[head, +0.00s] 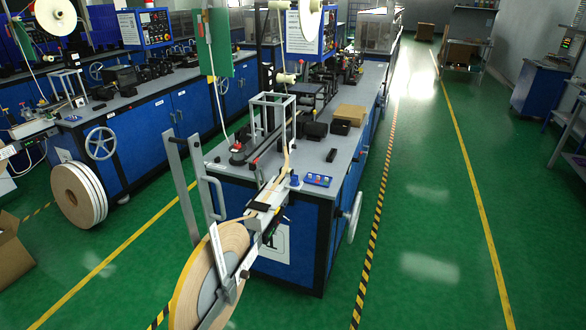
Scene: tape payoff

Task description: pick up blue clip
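A small blue object (295,181), which may be the blue clip, is at the front end of the grey machine top, left of the button panel. It is too small to make out its shape. A large tape reel (196,268) stands upright on the payoff arm (240,262) in front of the machine. Pale tape (284,166) runs up from the guide at the machine's front corner. Neither of my grippers shows in the head view.
The blue machine (270,220) has a grey top (340,155) with a cardboard box (350,115), a black block (331,155) and a button panel (317,180). A handwheel (352,217) juts from its right side. Green floor (420,220) is clear to the right.

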